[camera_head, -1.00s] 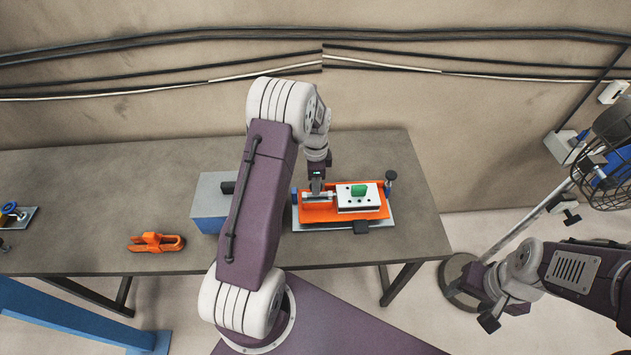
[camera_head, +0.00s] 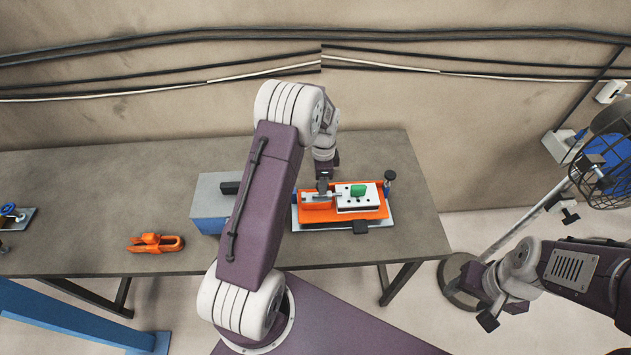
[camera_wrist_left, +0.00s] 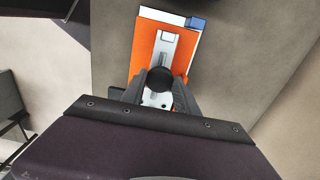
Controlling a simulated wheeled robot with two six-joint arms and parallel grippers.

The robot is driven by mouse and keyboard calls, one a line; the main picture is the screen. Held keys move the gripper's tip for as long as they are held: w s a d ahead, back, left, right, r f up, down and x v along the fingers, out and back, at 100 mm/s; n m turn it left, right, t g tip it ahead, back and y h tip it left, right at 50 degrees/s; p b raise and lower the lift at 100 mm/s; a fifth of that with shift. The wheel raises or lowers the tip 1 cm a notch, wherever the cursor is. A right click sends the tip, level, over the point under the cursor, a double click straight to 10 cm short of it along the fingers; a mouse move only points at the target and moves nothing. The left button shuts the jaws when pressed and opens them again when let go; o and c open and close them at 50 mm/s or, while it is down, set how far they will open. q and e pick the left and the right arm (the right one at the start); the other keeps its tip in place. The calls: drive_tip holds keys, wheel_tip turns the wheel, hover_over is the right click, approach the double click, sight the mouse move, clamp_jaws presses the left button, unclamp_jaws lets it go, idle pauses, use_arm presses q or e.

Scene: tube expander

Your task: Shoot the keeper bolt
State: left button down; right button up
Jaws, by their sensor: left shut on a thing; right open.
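The orange fixture (camera_head: 348,214) sits on a pale base plate on the table. A metal bolt (camera_head: 318,197) lies in its left part, beside a white block (camera_head: 370,204) with dark holes and a green piece (camera_head: 358,190). My left gripper (camera_head: 323,186) is over the bolt. In the left wrist view my left gripper (camera_wrist_left: 160,88) is shut on a round black knob (camera_wrist_left: 160,78), with the metal bolt channel (camera_wrist_left: 165,45) running beyond it. The fingers hide part of the white block there. My right gripper (camera_head: 503,314) is open and empty, off the table's right front.
A blue and grey box (camera_head: 209,204) stands left of the fixture, partly behind my left arm. An orange clamp-like tool (camera_head: 156,243) lies further left. A caged fan (camera_head: 606,170) on a stand is at the right. The table's right end is clear.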

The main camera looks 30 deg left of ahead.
use_arm(q)
drive_tip(key=shift+d, duration=0.1)
drive_tip(key=c, duration=1.2)
unclamp_jaws()
drive_tip(key=shift+w, duration=0.1)
drive_tip(key=shift+c, duration=0.2)
drive_tip(key=o, duration=0.3)
drive_tip(key=shift+d, duration=0.1)
drive_tip(key=shift+w+d, duration=0.15)
drive_tip(key=shift+d, duration=0.05)
drive_tip(key=shift+a+r, duration=0.1)
drive_tip(key=shift+r, duration=0.1)
wheel_tip(320, 180, up, 9)
drive_tip(key=shift+f+b, duration=0.15)
drive_tip(key=shift+b, duration=0.95)
